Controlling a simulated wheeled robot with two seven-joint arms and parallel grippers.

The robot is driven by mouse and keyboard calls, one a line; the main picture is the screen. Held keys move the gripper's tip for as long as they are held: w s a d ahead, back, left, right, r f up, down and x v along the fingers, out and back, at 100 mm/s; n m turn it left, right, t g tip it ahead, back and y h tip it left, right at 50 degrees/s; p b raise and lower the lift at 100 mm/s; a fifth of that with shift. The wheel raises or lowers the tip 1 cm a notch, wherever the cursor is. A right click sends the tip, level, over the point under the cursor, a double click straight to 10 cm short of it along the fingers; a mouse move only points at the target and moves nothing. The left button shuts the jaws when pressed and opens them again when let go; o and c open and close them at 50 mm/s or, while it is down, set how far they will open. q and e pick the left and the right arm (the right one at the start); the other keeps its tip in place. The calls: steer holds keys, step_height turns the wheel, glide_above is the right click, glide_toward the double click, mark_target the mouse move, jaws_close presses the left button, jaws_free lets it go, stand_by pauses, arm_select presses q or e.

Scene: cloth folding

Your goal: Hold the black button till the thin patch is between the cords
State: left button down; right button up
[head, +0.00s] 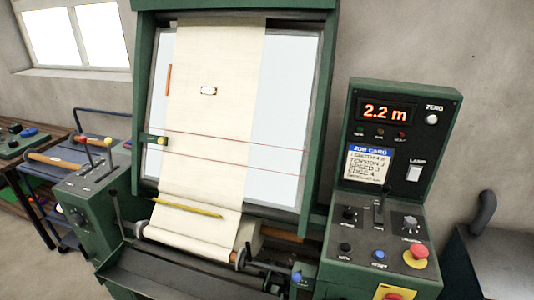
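A cream cloth (215,60) hangs down over a pale lit panel in the green machine. Two thin red cords (285,145) cross the panel and cloth; the lower one (285,173) runs below the first. The patch is above both cords, not between them. A black button (346,247) is at the lower left of the right-hand control panel, beside a blue button (379,254). Its label is too small to read. Neither gripper is in view.
The control box display (386,112) reads 2.2 m, above a job card (368,164). A red mushroom button (416,252), a dial (411,222) and a lever (380,207) are near the black button. A yellow pencil-like rod (187,207) lies across the lower cloth.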

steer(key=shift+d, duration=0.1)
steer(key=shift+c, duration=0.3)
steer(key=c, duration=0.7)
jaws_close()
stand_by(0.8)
